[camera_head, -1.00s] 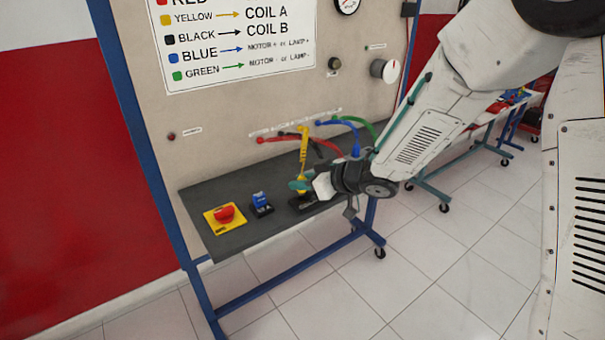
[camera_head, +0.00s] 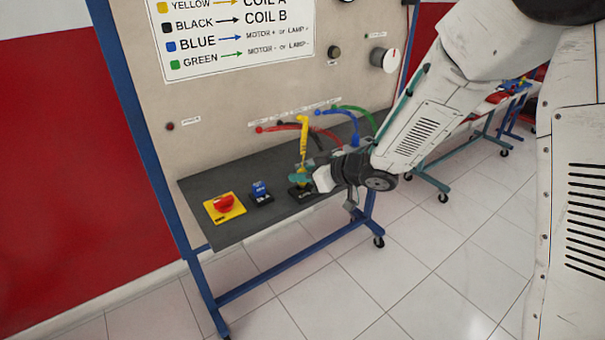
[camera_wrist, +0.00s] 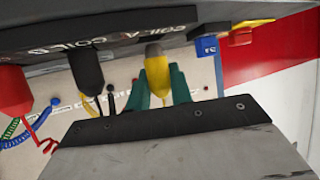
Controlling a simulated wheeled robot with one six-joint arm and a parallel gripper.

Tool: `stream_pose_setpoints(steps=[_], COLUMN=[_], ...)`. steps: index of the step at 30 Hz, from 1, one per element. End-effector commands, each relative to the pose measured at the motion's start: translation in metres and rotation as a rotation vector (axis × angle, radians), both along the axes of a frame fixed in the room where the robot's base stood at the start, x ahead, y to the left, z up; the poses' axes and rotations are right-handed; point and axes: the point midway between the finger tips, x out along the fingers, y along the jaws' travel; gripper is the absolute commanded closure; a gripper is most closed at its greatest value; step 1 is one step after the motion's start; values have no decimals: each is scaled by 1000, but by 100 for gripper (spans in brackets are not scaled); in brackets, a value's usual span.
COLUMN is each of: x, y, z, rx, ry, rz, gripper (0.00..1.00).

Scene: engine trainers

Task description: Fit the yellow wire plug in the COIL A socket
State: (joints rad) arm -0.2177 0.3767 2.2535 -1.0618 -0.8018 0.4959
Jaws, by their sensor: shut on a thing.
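My gripper (camera_head: 301,177) is shut on the yellow wire plug. Its teal fingers stand on both sides of the yellow plug (camera_wrist: 158,72) in the wrist view. The yellow wire (camera_head: 304,135) rises from it in the head view. The plug is over a small black block (camera_head: 299,194) on the grey shelf. In the wrist view a dark block (camera_wrist: 115,27) lettered COIL A is at the plug's tip. The tip is close to it, but I cannot tell whether it is in the socket. The socket opening is hidden.
A black plug (camera_wrist: 86,72) and a red plug (camera_wrist: 12,88) are beside the yellow one in the wrist view. A blue switch (camera_head: 260,190) and a red knob on a yellow plate (camera_head: 224,205) stand left on the shelf (camera_head: 240,228). Blue and green wires hang behind.

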Motion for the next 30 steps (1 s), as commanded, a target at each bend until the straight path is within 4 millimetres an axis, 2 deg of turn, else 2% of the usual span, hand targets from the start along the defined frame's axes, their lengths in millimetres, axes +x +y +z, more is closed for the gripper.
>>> stream_pose_setpoints(steps=[30], x=[0], y=[0], z=[-13], rx=[0], ry=[0], rz=[1], gripper=[100])
